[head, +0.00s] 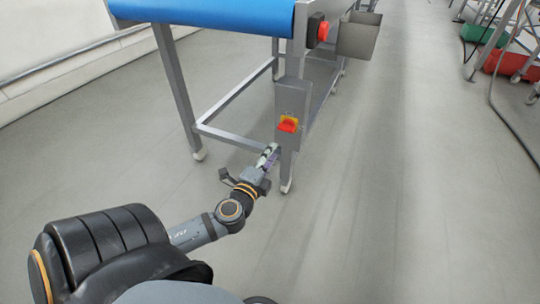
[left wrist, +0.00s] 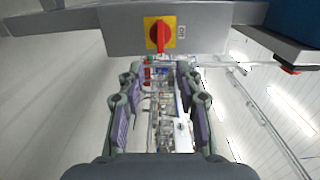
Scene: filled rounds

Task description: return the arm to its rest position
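My left arm reaches forward from the lower left in the head view. Its gripper (head: 268,156) is beside the near leg of the conveyor frame, just below a grey switch box (head: 292,97) with a red switch on a yellow plate (head: 288,124). In the left wrist view, the gripper (left wrist: 159,95) has its two purple-padded fingers apart with nothing between them. The red switch (left wrist: 160,35) shows beyond the fingertips there, and the gripper looks clear of it. My right gripper is not in view.
The conveyor with a blue belt (head: 205,10) stands ahead on a grey metal frame. A red button (head: 323,31) and a metal bin (head: 357,38) are at its right end. Open grey floor (head: 410,190) lies to the right. Green and red crates (head: 508,62) are far right.

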